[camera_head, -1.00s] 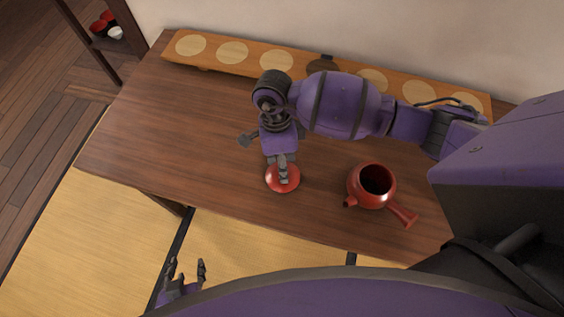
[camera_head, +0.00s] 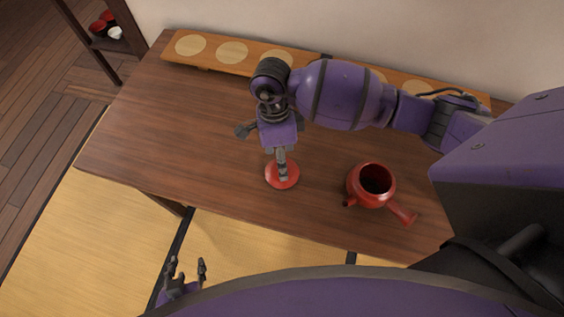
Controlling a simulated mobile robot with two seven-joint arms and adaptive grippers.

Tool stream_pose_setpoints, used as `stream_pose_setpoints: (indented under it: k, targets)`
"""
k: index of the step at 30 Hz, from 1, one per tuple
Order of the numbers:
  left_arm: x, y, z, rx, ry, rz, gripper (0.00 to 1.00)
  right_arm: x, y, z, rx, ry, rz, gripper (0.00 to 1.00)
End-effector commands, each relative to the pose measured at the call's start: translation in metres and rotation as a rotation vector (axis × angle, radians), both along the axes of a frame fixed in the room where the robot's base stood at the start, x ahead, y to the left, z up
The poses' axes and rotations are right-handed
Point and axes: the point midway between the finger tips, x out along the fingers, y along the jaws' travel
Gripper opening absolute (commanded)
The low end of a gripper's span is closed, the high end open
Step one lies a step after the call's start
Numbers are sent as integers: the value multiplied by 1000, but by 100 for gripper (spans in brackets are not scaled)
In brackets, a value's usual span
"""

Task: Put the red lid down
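The round red lid (camera_head: 289,182) is at the middle of the wooden table (camera_head: 220,165), left of the red teapot (camera_head: 356,181). The teapot is uncovered, with its dark inside showing and its handle pointing to the lower right. My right gripper (camera_head: 283,172) comes down over the lid with its fingers together at the lid's middle, where they hide the knob. The lid looks level and on or very close to the tabletop; I cannot tell if it touches. My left gripper (camera_head: 186,266) is open and empty at the lower left, in front of the table.
A long wooden board (camera_head: 211,50) with pale round inlays runs along the back of the table; my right arm covers part of it. A dark shelf with bowls (camera_head: 103,27) stands at the far left. The table's left part is clear.

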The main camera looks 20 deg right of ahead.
Motion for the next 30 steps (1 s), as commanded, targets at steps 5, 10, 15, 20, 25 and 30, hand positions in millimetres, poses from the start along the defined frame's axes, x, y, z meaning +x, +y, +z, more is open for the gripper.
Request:
stream_pose_setpoints:
  k: [5, 10, 15, 20, 25, 30]
  targets:
    - [-1, -1, 0, -1, 2, -1, 40, 11, 0, 41, -1, -5, 1, 64]
    - [-1, -1, -1, -1, 4, -1, 40, 18, 0, 71, -1, -4, 0, 64]
    - [-2, -1, -2, -1, 4, -1, 40, 21, 0, 89, -2, -2, -1, 64]
    - [-2, 0, -2, -1, 4, -1, 40, 22, 0, 93, -1, -1, -1, 64]
    - [-2, 0, -2, -1, 4, -1, 40, 22, 0, 94, -2, -2, -1, 64]
    - [-2, 0, -1, 0, 3, 0, 40, 23, 0, 94, 0, -2, 0, 64]
